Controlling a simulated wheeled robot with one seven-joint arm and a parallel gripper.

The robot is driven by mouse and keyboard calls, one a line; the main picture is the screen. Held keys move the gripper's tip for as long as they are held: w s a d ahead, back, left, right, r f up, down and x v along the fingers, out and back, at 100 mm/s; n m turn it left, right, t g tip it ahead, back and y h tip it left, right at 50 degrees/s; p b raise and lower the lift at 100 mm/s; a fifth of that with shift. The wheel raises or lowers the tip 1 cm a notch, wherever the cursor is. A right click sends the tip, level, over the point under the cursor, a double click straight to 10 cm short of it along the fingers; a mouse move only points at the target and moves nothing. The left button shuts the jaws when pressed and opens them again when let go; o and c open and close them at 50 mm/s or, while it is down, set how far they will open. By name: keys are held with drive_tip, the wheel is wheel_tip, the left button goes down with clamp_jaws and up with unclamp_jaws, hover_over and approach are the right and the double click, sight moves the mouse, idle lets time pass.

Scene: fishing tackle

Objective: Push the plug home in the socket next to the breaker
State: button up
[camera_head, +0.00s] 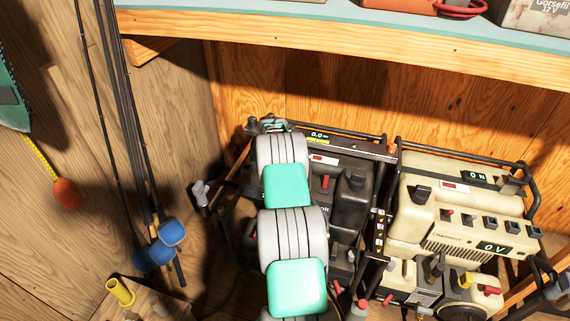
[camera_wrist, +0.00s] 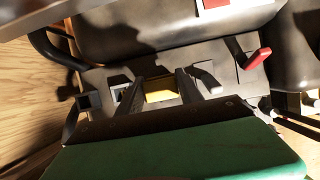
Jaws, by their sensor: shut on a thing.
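In the wrist view my gripper (camera_wrist: 161,80) has its two dark fingers against a yellow block, which I take for the plug (camera_wrist: 160,91). The plug sits between the fingers, close to the dark socket panel (camera_wrist: 225,80). How deep it sits in its socket cannot be told, as the fingers and gripper body hide the lower part. A red lever, likely the breaker (camera_wrist: 257,59), stands on the panel to the right. In the head view my arm covers the gripper and plug.
The dark generator (camera_head: 352,205) has a tube frame. A cream generator (camera_head: 436,232) stands to the right, rods (camera_head: 148,185) to the left.

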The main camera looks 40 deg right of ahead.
drive_tip(key=shift+f+b, duration=0.85)
drive_tip(key=shift+f, duration=0.35)
drive_tip(key=o, duration=1.5)
drive_tip(key=p+v, duration=0.1)
drive_tip(key=v, duration=0.7)
drive_tip(key=s+a+r+m+t+y+p, duration=0.1)
drive_tip(key=s+a+r+m+y+p, duration=0.15)
drive_tip(key=a+r+m+p, duration=1.75)
drive_tip(key=s+a+r+m+b, duration=0.1)
drive_tip(key=s+a+r, duration=0.4)
drive_tip(key=a, duration=0.3)
drive_tip(key=s+a+r+m+y, duration=0.1)
drive_tip(key=s+a+r, duration=0.4)
drive_tip(key=s+a, duration=0.2)
drive_tip(key=s+a+r+m+b, duration=0.1)
drive_tip(key=s+a+r, duration=0.4)
drive_tip(key=a, duration=0.6)
drive_tip(key=shift+s+a+r+y+b, duration=0.1)
drive_tip(key=shift+s+y+b, duration=0.1)
drive_tip(key=shift+s, duration=0.3)
drive_tip(key=shift+s+a+y+b, duration=0.1)
drive_tip(key=shift+s+b, duration=0.05)
drive_tip(key=shift+s, duration=0.35)
